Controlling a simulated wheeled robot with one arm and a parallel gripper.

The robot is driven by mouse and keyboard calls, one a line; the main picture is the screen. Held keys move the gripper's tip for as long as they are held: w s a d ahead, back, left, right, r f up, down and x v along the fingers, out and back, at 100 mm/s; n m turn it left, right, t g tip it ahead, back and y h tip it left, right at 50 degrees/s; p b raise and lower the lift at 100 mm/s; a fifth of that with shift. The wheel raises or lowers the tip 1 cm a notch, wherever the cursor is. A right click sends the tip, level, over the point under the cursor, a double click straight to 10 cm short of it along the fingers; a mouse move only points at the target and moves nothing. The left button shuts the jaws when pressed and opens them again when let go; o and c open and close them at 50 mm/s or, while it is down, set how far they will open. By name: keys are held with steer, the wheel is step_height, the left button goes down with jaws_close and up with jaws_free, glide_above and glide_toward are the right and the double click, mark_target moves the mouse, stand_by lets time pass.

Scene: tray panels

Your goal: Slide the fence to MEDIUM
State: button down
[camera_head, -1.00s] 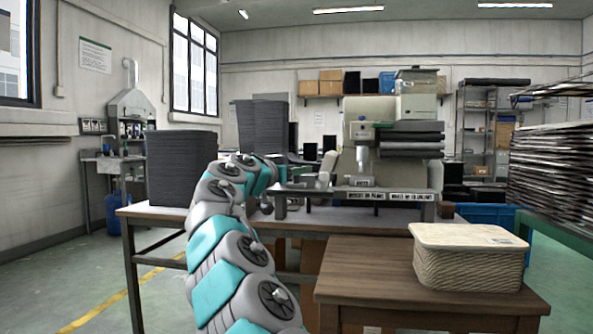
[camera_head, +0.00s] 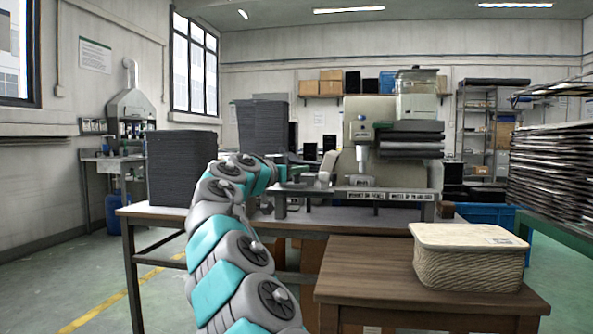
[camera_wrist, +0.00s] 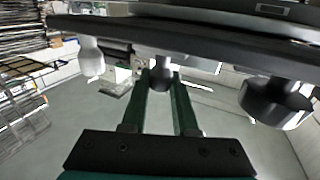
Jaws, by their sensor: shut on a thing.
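My gripper (camera_wrist: 162,75) has its two green fingers shut on a grey round knob (camera_wrist: 162,84) in the wrist view. The knob hangs below a long dark bar (camera_wrist: 225,53), which crosses the upper part of that view. I cannot tell for certain which part is the fence. The label strips (camera_head: 405,195) on the machine's front rail are too small to read surely, and no MEDIUM mark is legible.
A pale knob (camera_wrist: 92,58) is left of my fingers and a dark round knob (camera_wrist: 272,100) is right. Stacks of dark panels (camera_head: 180,168) stand left of the machine. A lidded wicker basket (camera_head: 468,262) sits on the near wooden table (camera_head: 370,270).

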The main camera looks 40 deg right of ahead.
stand_by(0.6)
steer(key=shift+w+d+r+p, duration=0.1)
steer(key=shift+w+d+p, duration=0.55)
steer(key=shift+w+d, duration=0.35)
steer(key=shift+d, duration=0.05)
steer(key=c, duration=0.7)
jaws_free()
steer(key=shift+a, duration=0.1)
steer(key=shift+b+v, duration=0.6)
steer(key=shift+v, duration=3.2)
